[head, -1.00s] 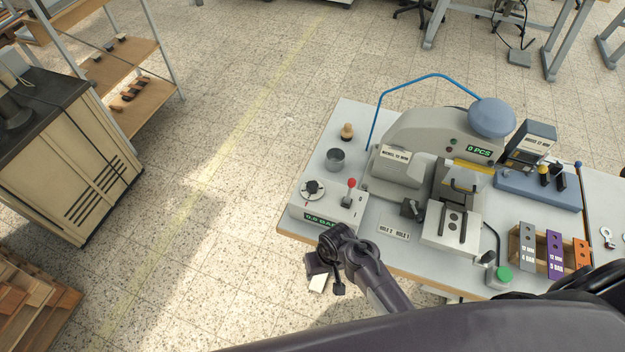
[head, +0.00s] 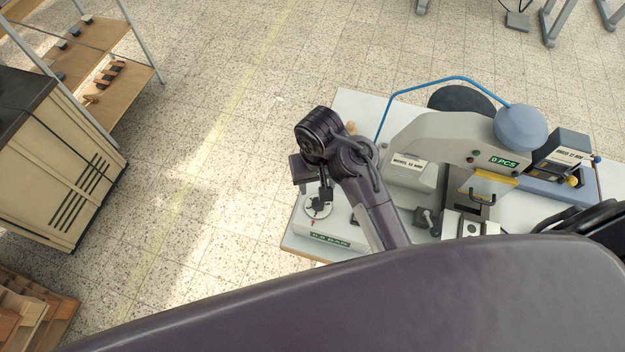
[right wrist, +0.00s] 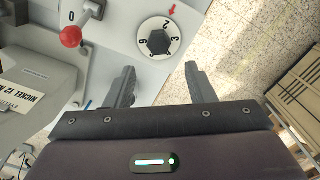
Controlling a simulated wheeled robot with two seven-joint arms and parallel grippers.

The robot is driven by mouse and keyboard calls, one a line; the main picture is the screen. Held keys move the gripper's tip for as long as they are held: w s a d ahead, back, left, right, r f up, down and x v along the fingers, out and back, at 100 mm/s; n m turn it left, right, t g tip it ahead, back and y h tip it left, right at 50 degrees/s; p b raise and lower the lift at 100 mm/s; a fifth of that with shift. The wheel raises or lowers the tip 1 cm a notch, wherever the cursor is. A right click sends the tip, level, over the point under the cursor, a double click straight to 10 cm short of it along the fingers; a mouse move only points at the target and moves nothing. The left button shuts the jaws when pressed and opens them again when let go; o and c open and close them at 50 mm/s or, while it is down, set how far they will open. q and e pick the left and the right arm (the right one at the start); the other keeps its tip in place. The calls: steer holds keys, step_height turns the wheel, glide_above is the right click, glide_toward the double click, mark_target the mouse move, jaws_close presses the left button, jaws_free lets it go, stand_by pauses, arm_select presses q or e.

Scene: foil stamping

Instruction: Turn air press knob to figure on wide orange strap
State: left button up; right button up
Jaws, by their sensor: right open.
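The air press knob is a white dial with a dark grip and printed figures. It shows in the head view (head: 318,207) below my right gripper (head: 314,190), on the grey box with a green BAR display (head: 330,240). In the right wrist view the knob (right wrist: 159,38) lies beyond the open fingers of my right gripper (right wrist: 163,86), near their middle line and not between them. A red arrow (right wrist: 172,10) marks a spot at the dial's edge; a 2 is nearest it. The straps are hidden now behind my body and arm. My left gripper is not in view.
A lever with a red ball (right wrist: 70,36) stands beside the knob. The grey press (head: 440,140) with a blue dome and a thin blue bent tube stands further right. Open floor lies left of the table, with a beige cabinet (head: 60,170) beyond.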

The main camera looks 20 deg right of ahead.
mark_target(318, 204)
steer(key=f, duration=0.1)
steer(key=s+f, duration=0.1)
steer(key=f, duration=0.1)
steer(key=f+p, duration=0.1)
steer(key=shift+s+f, duration=0.3)
steer(key=shift+w+f, duration=0.25)
steer(key=shift+f, duration=1)
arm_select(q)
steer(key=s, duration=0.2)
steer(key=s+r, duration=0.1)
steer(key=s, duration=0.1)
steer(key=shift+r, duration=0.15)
arm_select(e)
steer(key=c, duration=1)
